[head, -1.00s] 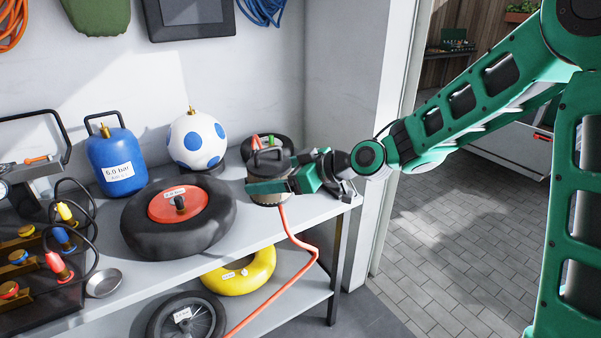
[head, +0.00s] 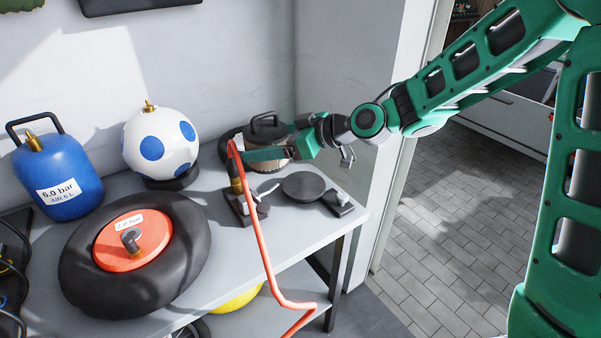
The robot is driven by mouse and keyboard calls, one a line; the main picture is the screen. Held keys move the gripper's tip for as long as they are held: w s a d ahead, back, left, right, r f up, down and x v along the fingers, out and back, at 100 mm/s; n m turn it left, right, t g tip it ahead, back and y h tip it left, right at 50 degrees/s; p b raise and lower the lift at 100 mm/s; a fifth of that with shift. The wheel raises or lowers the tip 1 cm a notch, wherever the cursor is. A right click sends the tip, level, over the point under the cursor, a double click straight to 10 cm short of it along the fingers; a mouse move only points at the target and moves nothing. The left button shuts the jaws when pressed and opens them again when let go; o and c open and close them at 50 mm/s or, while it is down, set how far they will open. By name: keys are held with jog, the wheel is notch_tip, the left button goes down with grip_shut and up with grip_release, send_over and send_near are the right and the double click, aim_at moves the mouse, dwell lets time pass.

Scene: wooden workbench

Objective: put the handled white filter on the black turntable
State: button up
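The handled filter (head: 277,164) has a pale body and a black top with a black handle. It is at the back right of the bench, and my gripper (head: 268,153) is around its body. One green finger crosses the front of it. The gripper appears shut on it; the far finger is mostly hidden. I cannot tell whether the filter's underside touches the bench. The black turntable (head: 303,186) is a flat round disc near the bench's right end, in front and to the right of the filter. Its top is bare.
A red hose (head: 262,240) rises from a dark stand (head: 246,207) left of the turntable and hangs over the front edge. A small dark block (head: 338,203) sits right of the turntable. A black tyre (head: 85,270), a spotted ball (head: 160,145) and a blue tank (head: 58,178) stand left.

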jog(key=w+d+f, duration=0.1)
jog(key=d+f, duration=0.1)
jog(key=d, duration=0.1)
jog(key=w+d+f, duration=0.1)
jog(key=d+f, duration=0.1)
jog(key=d, duration=0.1)
jog(key=w+d+f, duration=0.1)
jog(key=d+f, duration=0.1)
jog(key=shift+w+d+f, duration=0.2)
jog(key=shift+w+d, duration=0.1)
jog(key=shift+d, duration=0.1)
jog(key=shift+f, duration=2)
jog(key=shift+f, duration=0.1)
jog(key=o, duration=1.3)
jog(key=v, duration=1.2)
jog(key=shift+w+d, duration=0.1)
